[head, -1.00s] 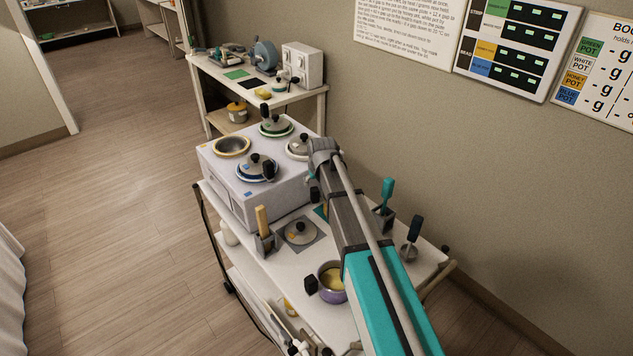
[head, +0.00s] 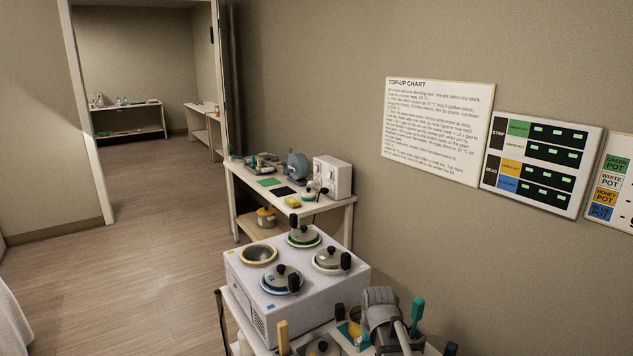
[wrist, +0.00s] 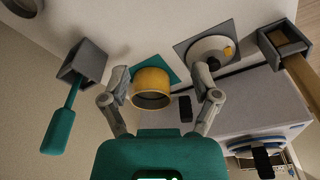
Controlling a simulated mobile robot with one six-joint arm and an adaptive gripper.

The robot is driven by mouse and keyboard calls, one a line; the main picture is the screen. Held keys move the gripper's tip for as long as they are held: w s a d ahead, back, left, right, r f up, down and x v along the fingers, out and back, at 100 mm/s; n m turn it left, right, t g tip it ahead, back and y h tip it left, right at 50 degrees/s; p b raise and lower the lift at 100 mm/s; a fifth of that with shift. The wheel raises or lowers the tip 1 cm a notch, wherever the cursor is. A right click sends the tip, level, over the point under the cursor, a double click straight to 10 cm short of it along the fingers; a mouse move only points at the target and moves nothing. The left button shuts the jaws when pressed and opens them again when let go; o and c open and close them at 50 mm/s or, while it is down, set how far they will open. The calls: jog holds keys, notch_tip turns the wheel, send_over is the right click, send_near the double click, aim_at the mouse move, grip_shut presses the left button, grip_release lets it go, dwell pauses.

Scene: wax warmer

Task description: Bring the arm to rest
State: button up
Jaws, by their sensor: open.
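My gripper (wrist: 160,82) is open in the wrist view, its two fingers spread wide on either side of a yellow pot (wrist: 152,88). I see nothing held between the fingers. The yellow pot stands on a teal mat (wrist: 172,72), and I cannot tell how far my gripper is above it. In the head view, the grey end of my arm (head: 382,308) is at the lower edge, right of the white wax warmer (head: 265,290). The yellow pot (head: 354,330) shows partly beside it. The fingers are not clear in the head view.
A lid (wrist: 208,48) lies on a grey mat. A teal-handled tool (wrist: 62,118) stands in a grey holder; a wooden handle (wrist: 301,80) stands in another. Lidded pots sit in the warmer. A side table (head: 333,203) stands behind. Open floor (head: 150,250) is at left.

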jog(key=s+d+g, duration=0.1)
jog(key=s+d, duration=0.1)
jog(key=s, duration=0.9)
jog(key=shift+d+m+g, duration=0.25)
jog(key=shift+m+g, duration=0.05)
jog(key=shift+m, duration=0.1)
